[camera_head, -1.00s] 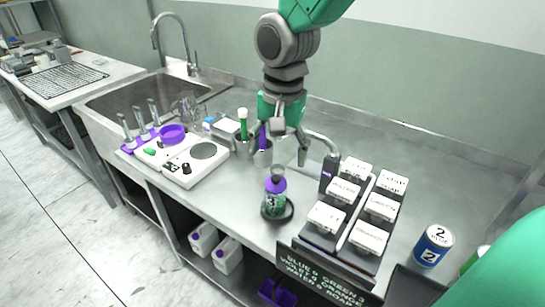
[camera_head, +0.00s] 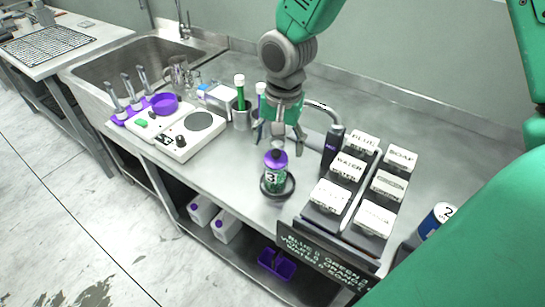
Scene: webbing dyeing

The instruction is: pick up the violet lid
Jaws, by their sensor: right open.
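The violet lid (camera_head: 275,159) sits on top of a small green jar (camera_head: 274,180) marked 3. The jar stands upright on a dark round base (camera_head: 289,190) near the counter's front edge. My right gripper (camera_head: 278,142) hangs from above, pointing down, open and empty. Its fingers are spread just above and behind the lid in the picture, and I cannot tell whether any finger touches it. My left gripper is not in view.
A rack of white labelled boxes (camera_head: 346,168) stands right of the jar, with a dark sign (camera_head: 318,262) in front. A metal cup with a green tube (camera_head: 240,92) stands behind left. A white scale (camera_head: 190,136) and violet bowl (camera_head: 164,104) are further left.

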